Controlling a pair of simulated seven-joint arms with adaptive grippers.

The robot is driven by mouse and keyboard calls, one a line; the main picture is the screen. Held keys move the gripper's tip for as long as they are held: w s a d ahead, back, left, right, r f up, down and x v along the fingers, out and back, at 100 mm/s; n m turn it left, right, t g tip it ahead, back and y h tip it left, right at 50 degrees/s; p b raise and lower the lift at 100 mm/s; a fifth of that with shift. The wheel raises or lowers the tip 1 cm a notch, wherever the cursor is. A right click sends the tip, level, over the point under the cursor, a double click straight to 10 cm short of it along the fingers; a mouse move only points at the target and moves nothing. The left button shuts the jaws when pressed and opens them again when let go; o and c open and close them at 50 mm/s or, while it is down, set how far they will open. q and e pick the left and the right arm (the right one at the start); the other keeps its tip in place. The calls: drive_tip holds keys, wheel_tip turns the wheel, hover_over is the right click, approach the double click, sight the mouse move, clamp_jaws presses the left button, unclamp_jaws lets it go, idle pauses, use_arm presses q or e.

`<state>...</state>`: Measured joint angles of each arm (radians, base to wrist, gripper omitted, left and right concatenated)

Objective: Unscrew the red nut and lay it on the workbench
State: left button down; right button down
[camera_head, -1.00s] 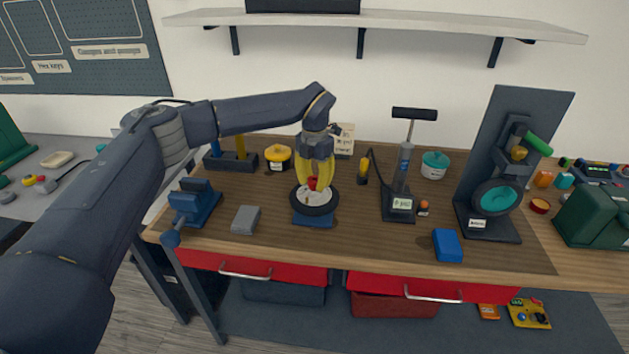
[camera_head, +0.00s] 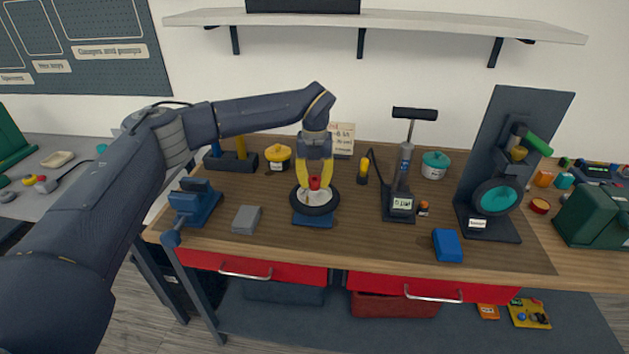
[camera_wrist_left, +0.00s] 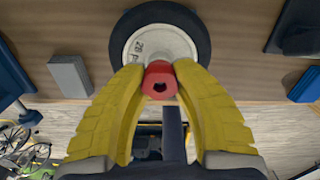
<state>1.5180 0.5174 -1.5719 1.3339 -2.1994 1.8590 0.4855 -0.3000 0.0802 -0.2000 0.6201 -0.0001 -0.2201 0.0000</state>
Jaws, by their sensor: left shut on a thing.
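The red nut (camera_head: 315,183) is at the middle of a small wheel with a black tyre (camera_head: 315,208) and a pale hub, which lies flat on a blue base (camera_head: 312,220) on the workbench (camera_head: 360,240). My left gripper (camera_head: 314,182) comes down from above with its yellow fingers shut on the nut. In the left wrist view the red nut (camera_wrist_left: 160,80) sits between both fingertips, with the pale hub (camera_wrist_left: 158,45) beyond it. Whether the nut still touches the hub or a stud I cannot tell. My right gripper is not in view.
A grey block (camera_head: 246,219) and a blue vise (camera_head: 194,203) stand left of the wheel. A pump (camera_head: 402,180), a blue block (camera_head: 447,245) and an upright wheel stand (camera_head: 497,197) are to the right. Bare bench lies in front of the pump.

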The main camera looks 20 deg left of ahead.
use_arm(q)
drive_tip(key=n, duration=0.7)
drive_tip(key=shift+n, duration=0.4)
drive_tip(key=n, duration=0.7)
drive_tip(key=c, duration=1.1)
unclamp_jaws()
drive_tip(key=shift+o, duration=0.3)
